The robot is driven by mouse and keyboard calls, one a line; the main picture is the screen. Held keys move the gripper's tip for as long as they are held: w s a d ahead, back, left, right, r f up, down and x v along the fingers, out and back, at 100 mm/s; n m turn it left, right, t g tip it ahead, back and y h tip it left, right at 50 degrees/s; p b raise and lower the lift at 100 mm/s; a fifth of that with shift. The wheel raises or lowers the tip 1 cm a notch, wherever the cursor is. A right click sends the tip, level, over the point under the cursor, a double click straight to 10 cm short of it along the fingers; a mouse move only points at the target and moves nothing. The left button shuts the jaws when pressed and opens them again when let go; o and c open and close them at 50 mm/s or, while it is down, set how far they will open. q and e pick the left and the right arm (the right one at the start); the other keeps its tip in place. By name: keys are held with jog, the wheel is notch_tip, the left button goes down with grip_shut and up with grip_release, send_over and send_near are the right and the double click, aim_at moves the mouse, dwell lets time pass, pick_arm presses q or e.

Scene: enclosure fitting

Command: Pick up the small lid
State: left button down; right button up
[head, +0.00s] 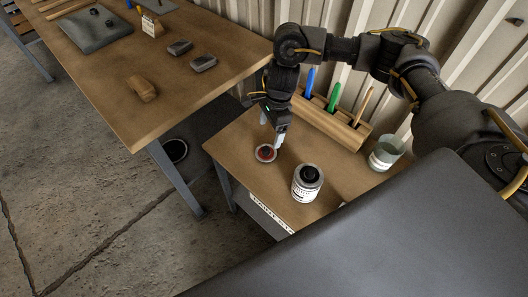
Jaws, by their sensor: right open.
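A small round lid (265,154), red on top with a pale rim, lies flat on the small wooden table (236,151). My right gripper (276,139) is just above and beside the lid, pointing down, with light fingertips. It is open and holds nothing that I can see. I cannot tell whether a fingertip touches the lid. A white labelled jar with a dark top (306,184) stands to the right of the lid. My left gripper is not in view.
A wooden rack (330,124) with blue, green and tan tools stands at the table's back. A grey-green cup (385,154) stands at the right. The larger workbench (195,95) at left bears a brown block (142,88), two dark blocks and a grey plate (93,30).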

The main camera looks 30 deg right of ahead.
aim_at(266, 148)
jog(key=f, duration=0.4)
jog(key=shift+s+a+f, duration=0.15)
jog(key=shift+a+f, duration=0.05)
jog(key=shift+a, duration=0.15)
jog(key=shift+w+a+f, duration=0.15)
jog(key=shift+a+f, duration=0.05)
jog(key=shift+f, duration=1.35)
jog(key=shift+w+a+f, duration=0.1)
jog(key=shift+a+f, duration=0.05)
jog(key=shift+f, duration=1.35)
jog(key=shift+c, duration=0.4)
jog(key=c, duration=0.7)
